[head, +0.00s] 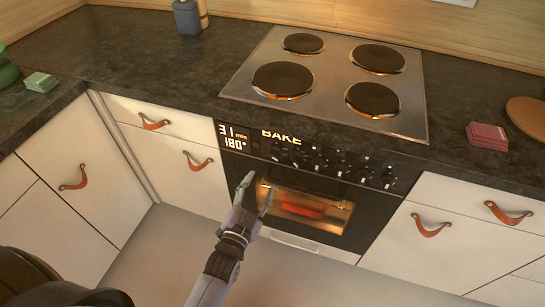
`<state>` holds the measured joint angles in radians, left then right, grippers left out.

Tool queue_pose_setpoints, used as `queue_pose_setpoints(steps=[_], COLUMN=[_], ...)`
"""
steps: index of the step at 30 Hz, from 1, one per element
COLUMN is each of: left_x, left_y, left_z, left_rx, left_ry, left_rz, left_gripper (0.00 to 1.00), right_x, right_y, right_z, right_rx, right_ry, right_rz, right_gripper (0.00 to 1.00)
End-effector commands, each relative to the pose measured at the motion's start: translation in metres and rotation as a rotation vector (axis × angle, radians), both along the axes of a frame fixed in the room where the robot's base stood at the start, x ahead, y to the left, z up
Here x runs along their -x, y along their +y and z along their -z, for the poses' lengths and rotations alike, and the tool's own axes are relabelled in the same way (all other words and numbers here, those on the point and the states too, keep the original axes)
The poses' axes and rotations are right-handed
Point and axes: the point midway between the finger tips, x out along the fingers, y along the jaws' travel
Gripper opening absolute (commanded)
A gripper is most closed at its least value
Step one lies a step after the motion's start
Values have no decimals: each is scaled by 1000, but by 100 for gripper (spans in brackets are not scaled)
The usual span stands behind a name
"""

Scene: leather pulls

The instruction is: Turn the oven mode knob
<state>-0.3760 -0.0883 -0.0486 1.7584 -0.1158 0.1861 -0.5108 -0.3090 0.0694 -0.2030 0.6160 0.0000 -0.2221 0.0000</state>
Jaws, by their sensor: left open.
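The oven (385,200) is built in under the dark counter, with a lit window (330,212) and something red inside. Its black control panel carries a row of small dark knobs (340,165) with pale marks. The display at its left (235,137) reads "31 min" and "180°", and the word "BAKE" (281,138) glows beside it. I cannot tell which knob sets the mode. My left gripper (257,187) is open and empty in front of the oven door's left part, below the panel and apart from the knobs in the picture. My right gripper is out of view.
A hob (330,108) with several dark plates lies above the oven. White drawers with leather pulls (430,226) flank it. A pink stack (487,137) and round wooden board (527,119) lie right; a green stack (41,82) lies left. The floor (170,250) in front looks clear.

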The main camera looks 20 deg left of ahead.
Motion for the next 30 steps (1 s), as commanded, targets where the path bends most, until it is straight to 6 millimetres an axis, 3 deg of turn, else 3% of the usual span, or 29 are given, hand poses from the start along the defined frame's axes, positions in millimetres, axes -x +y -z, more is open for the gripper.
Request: queue_pose_setpoints(steps=[9,15,21,30], left_x=[-70,-99,-109,-110], left_y=[-2,-3,-4,-4], left_z=[0,0,1,1], left_rx=[2,1,1,1], left_ry=[-1,0,1,2], left_rz=[0,0,0,0], left_gripper=[50,50,50,47], right_x=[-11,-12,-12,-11], right_y=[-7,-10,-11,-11], right_z=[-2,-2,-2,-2], right_rx=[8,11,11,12], right_ry=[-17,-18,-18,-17], right_rz=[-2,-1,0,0], right_gripper=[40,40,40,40])
